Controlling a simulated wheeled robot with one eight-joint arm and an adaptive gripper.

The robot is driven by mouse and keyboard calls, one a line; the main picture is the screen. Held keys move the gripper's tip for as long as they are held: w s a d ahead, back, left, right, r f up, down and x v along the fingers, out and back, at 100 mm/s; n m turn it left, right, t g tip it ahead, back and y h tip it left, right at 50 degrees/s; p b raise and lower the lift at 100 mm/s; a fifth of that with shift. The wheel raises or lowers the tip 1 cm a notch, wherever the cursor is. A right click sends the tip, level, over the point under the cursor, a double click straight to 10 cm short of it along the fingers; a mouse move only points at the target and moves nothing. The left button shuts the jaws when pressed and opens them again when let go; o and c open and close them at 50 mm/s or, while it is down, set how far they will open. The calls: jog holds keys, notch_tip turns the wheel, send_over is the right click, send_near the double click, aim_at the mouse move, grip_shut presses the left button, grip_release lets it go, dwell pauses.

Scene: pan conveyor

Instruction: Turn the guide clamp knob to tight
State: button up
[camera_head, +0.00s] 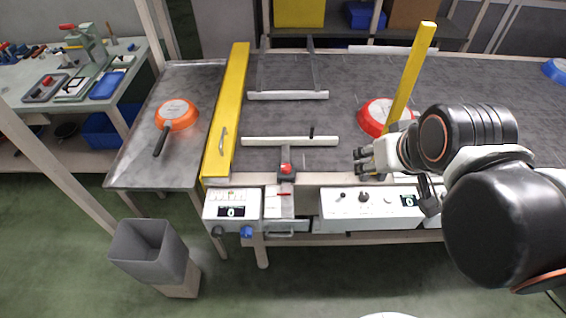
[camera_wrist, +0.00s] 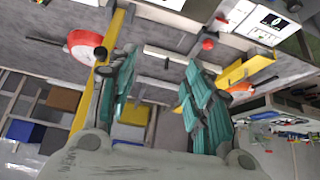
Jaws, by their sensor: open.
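A red knob (camera_head: 286,168) sits on a dark clamp block at the front edge of the conveyor, at the near guide rail's bracket. I take it for the guide clamp knob; its turn position is too small to read. It also shows in the wrist view (camera_wrist: 208,44), beyond my fingers. The white near guide rail (camera_head: 262,141) lies across the belt behind it, with a small black post. My gripper (camera_head: 360,161) is open and empty, to the right of the knob and apart from it. Its teal-padded fingers are spread in the wrist view (camera_wrist: 160,64).
A red pan (camera_head: 371,116) lies on the belt behind my gripper, partly hidden by a yellow post (camera_head: 410,75). An orange pan (camera_head: 176,112) lies on the left metal table. A yellow beam (camera_head: 228,105) stands left of the knob. A control panel (camera_head: 340,212) is below my gripper.

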jog(key=a, duration=0.1)
jog(key=n+g+p, duration=0.2)
jog(key=n+g, duration=0.5)
jog(key=n, duration=0.1)
send_over(286, 167)
notch_tip(286, 167, down, 11)
notch_tip(286, 167, down, 13)
jog(key=b, duration=0.4)
jog(key=shift+f, duration=0.15)
jog(key=shift+c, duration=0.2)
jog(key=c, duration=1)
